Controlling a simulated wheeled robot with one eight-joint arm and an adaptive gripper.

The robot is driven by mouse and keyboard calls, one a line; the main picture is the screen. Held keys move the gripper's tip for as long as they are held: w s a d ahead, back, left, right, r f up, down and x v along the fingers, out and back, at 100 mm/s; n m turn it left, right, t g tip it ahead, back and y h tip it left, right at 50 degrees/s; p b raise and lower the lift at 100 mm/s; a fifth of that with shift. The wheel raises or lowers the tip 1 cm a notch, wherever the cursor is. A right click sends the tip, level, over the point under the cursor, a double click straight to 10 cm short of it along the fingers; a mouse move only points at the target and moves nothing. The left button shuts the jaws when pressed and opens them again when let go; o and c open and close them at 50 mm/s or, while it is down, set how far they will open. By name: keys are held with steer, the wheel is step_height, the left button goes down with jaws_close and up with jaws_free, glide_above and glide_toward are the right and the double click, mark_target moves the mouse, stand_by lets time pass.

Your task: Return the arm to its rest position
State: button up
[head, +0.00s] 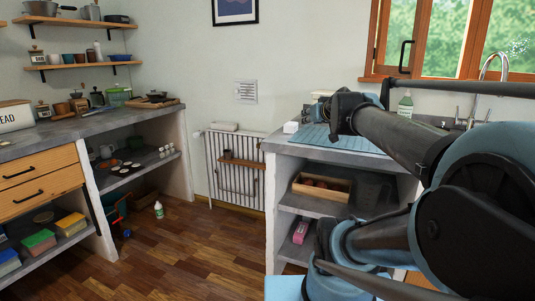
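My arm fills the right side of the head view. Its dark links and blue joints are folded close to the camera, in front of the right-hand counter. I can make out no gripper fingers, so neither their opening nor anything between them shows. The arm hides part of the right counter (300,147), its shelves and the sink area.
A blue ribbed mat (345,140) lies on the right counter, near the arm. A wooden crate (312,190) stands on the shelf below. A left counter (75,128) carries kitchenware. A white-green bottle (159,210) stands on the floor. The wooden floor (195,247) between counters is mostly clear.

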steer(key=s+a+f+g, duration=0.1)
steer(key=s+f+g, duration=0.2)
steer(key=s+f, duration=0.45)
steer(key=s+a+f+g, duration=0.1)
steer(key=s+f+g, duration=0.3)
steer(key=f, duration=0.7)
steer(key=s+d+f+m+g+h, duration=0.1)
steer(key=s+d+f+g+h, duration=0.2)
steer(key=s+f, duration=0.6)
steer(key=shift+s+d+m+g, duration=0.4)
steer(key=shift+s+d+g, duration=0.45)
steer(key=shift+d, duration=0.3)
steer(key=shift+w+f, duration=0.2)
steer(key=shift+w, duration=0.25)
